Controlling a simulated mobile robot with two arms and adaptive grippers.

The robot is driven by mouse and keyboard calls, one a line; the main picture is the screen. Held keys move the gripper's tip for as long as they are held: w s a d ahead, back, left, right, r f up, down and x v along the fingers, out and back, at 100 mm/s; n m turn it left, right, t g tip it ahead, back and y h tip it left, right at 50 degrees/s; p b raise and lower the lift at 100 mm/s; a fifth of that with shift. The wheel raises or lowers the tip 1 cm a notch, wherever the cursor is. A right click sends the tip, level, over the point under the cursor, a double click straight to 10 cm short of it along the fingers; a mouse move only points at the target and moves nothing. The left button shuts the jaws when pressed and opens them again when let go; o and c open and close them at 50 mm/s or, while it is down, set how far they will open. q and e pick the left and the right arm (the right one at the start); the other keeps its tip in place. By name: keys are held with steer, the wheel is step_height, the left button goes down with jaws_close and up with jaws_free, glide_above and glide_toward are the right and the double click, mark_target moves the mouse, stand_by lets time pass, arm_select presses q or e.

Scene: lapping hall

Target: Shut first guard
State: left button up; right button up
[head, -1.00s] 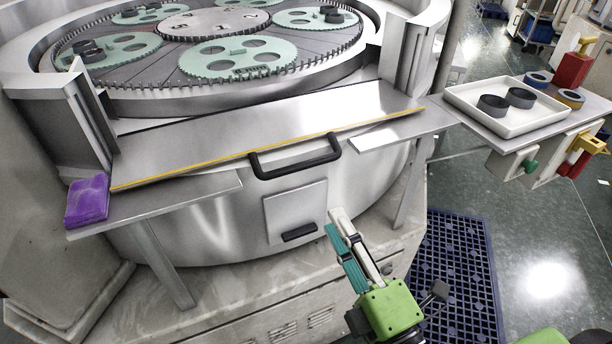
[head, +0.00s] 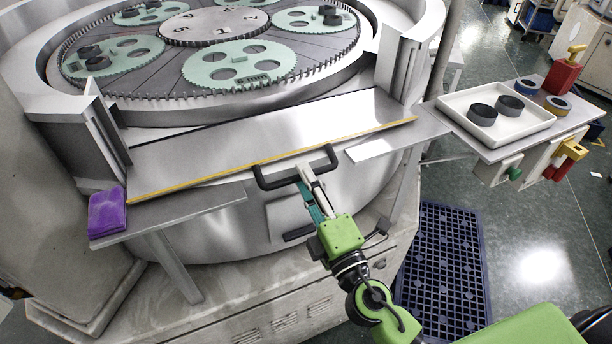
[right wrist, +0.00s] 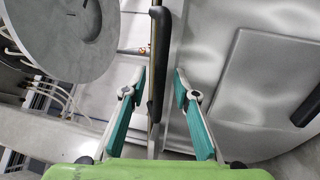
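The guard (head: 270,140) is a long grey metal panel with a yellow front edge. It slopes outward between two upright posts at the front of the round lapping machine, leaving the plate behind it exposed. Its black bar handle (head: 297,166) sticks out from the front edge and also shows in the right wrist view (right wrist: 157,65). My right gripper (head: 307,176) is at the handle from below. In the right wrist view its two teal-padded fingers (right wrist: 159,80) are apart, with the handle lined up between them and a gap on each side. My left gripper is out of view.
A toothed plate with green carriers (head: 238,64) lies behind the guard. A purple block (head: 108,213) sits on the left ledge. A white tray (head: 527,127) with dark rings stands on the right side shelf. A blue grid mat (head: 440,275) lies on the floor.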

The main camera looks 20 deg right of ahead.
jaws_close()
steer(key=shift+r, duration=0.1)
